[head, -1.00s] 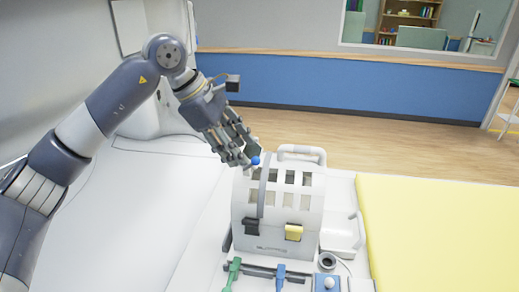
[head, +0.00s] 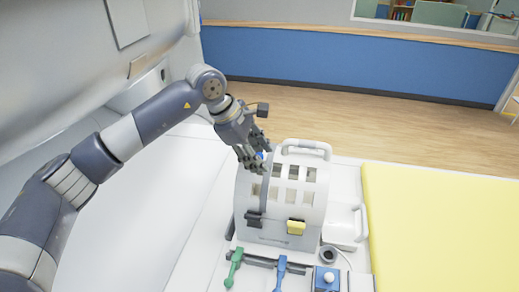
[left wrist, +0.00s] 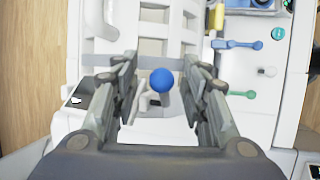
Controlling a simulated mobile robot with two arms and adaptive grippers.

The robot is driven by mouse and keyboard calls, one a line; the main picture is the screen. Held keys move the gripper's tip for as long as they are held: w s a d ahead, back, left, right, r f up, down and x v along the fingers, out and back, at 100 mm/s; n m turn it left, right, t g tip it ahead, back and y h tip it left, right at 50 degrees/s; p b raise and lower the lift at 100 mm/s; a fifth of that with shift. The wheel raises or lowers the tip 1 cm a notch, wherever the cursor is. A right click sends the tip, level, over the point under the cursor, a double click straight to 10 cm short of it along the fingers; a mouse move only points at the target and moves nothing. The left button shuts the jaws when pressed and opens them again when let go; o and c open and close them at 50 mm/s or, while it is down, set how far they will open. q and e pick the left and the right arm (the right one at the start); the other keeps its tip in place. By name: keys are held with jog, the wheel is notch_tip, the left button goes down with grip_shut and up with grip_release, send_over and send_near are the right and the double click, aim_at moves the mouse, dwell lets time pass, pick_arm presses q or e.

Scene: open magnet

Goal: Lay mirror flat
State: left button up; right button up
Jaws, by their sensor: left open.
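The white head coil (head: 285,215) with several window openings stands on the white bed. A grey band (head: 264,195) runs up its front to a blue ball knob (head: 261,155), partly hidden by my fingers. I cannot clearly make out a mirror surface. My left gripper (head: 257,163) is open at the coil's top left, its fingers around the knob. In the left wrist view, the blue ball (left wrist: 162,81) sits between the two open fingers (left wrist: 162,70), with a gap on each side. My right gripper is not in view.
A yellow pad (head: 440,225) lies right of the coil. In front are a green lever (head: 234,266), a blue lever (head: 280,270) and a blue box (head: 327,279) with a white knob. A white handle (head: 306,148) rises behind the coil. The bed at left is clear.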

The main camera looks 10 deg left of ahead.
pick_arm(q)
jog(key=shift+d+f, duration=0.15)
jog(key=shift+f, duration=0.25)
jog(key=shift+c, duration=0.2)
grip_shut()
jog(key=shift+f+b, duration=0.1)
jog(key=shift+b, duration=0.2)
jog(key=a+h+b, duration=0.1)
jog(key=h+b, duration=0.1)
jog(key=b, duration=0.3)
jog(key=a+h+b, duration=0.1)
jog(key=h+b, duration=0.2)
jog(key=b, duration=0.3)
jog(key=a+r+n+h+b, duration=0.1)
jog(key=h+b, duration=0.1)
jog(key=b, duration=0.3)
jog(key=shift+t+h, duration=0.3)
jog(key=shift+t, duration=0.1)
jog(key=shift+a+r+h+b, duration=0.15)
jog(key=shift+r+h+b, duration=0.15)
jog(key=shift+h+b, duration=0.55)
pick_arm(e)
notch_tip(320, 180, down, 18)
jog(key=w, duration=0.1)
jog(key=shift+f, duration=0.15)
pick_arm(q)
jog(key=shift+y, duration=0.25)
